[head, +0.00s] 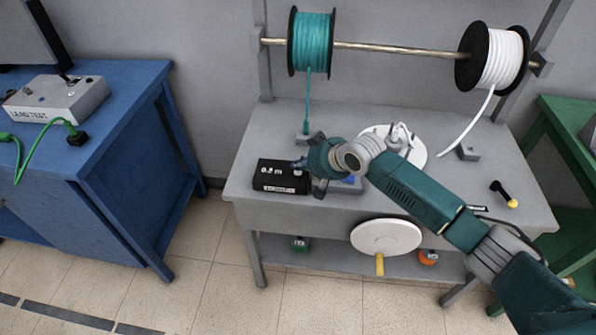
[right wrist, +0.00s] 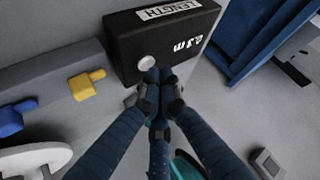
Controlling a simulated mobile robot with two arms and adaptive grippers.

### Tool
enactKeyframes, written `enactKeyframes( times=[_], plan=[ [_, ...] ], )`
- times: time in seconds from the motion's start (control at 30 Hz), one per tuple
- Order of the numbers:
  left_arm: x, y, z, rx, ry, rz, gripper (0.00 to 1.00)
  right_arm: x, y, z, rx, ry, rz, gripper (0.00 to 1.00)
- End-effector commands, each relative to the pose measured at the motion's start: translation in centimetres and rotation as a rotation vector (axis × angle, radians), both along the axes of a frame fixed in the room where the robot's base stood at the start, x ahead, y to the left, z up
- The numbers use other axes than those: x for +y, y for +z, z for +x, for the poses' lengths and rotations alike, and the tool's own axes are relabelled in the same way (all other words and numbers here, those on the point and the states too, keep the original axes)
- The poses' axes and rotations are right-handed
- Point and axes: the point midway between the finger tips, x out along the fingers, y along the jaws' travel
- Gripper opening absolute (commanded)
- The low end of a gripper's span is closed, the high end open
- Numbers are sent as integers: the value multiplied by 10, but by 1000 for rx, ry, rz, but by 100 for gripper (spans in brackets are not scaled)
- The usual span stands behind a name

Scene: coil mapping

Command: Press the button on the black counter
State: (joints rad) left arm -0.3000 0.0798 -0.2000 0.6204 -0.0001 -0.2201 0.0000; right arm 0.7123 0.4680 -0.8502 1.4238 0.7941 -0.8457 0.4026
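The black counter (head: 275,181) sits on the grey bench, at its front left; its display seems to read 0.3 m. In the right wrist view the counter (right wrist: 135,45) has a LENGTH label and a round light-grey button (right wrist: 147,62) on its face. My right gripper (head: 301,164) reaches over the counter's right end. In the right wrist view its fingers (right wrist: 157,76) are closed together with nothing between them. The tips are just beside and below the button; I cannot tell if they touch it. My left gripper is not in view.
A teal spool (head: 311,45) and a white spool (head: 497,58) hang on a rod above the bench. Yellow (right wrist: 86,84) and blue (right wrist: 14,118) knobs stand beside the counter. A blue table (head: 110,125) with a test box (head: 60,98) is to the left, across a floor gap.

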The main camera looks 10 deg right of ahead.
Motion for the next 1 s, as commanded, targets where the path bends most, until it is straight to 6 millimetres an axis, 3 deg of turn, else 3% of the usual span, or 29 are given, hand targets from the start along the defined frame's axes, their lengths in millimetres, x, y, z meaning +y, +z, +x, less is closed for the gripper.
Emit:
enactKeyframes(
  times=[1.0],
  plan=[
    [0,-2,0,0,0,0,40,0,-8,0,0,1,1,0]
  ],
)
